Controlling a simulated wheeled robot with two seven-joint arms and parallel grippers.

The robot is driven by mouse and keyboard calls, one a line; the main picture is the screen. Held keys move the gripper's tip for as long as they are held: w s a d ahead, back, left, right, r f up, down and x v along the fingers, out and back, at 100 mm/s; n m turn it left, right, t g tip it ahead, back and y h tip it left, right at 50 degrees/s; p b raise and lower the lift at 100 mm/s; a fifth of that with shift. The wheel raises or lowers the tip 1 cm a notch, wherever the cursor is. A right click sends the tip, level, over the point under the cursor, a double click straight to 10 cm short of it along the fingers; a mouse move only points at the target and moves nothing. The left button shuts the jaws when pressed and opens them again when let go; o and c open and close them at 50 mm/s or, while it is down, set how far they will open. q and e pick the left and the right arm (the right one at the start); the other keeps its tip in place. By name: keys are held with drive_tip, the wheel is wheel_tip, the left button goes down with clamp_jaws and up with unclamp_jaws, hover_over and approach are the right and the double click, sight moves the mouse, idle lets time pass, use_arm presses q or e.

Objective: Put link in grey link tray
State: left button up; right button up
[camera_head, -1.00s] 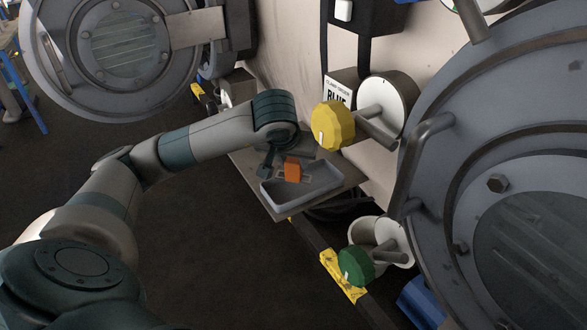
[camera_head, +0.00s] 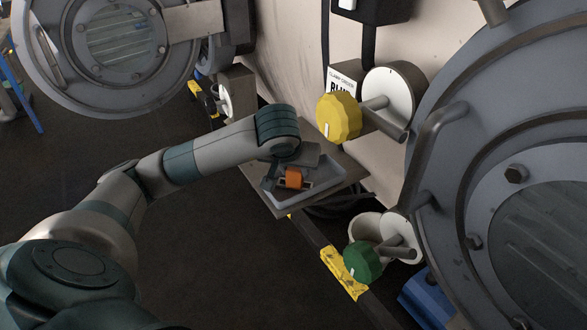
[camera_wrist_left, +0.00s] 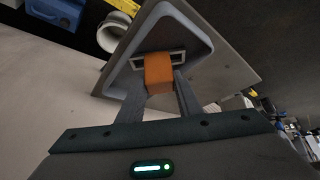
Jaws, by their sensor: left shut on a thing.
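The link is an orange block (camera_head: 293,178) with a pale metal frame. My left gripper (camera_head: 280,180) is shut on it, over the inside of the grey link tray (camera_head: 335,186). In the left wrist view the orange link (camera_wrist_left: 158,74) sits between the two fingertips, with its metal frame (camera_wrist_left: 176,57) beyond it. The tray's raised rim (camera_wrist_left: 205,38) surrounds the link there. I cannot tell whether the link touches the tray floor. My right gripper is not in view.
The tray stands on a grey shelf (camera_head: 262,190). A yellow knob (camera_head: 338,117) juts out above it, and a green knob (camera_head: 362,262) sits below right. A large round machine door (camera_head: 470,130) with a handle fills the right side.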

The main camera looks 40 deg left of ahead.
use_arm(q)
drive_tip(key=shift+f, duration=0.15)
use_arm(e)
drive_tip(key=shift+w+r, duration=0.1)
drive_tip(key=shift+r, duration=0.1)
use_arm(q)
drive_tip(key=o, duration=0.8)
drive_tip(key=shift+c, duration=0.2)
drive_tip(key=o, duration=0.3)
drive_tip(key=shift+o, duration=0.2)
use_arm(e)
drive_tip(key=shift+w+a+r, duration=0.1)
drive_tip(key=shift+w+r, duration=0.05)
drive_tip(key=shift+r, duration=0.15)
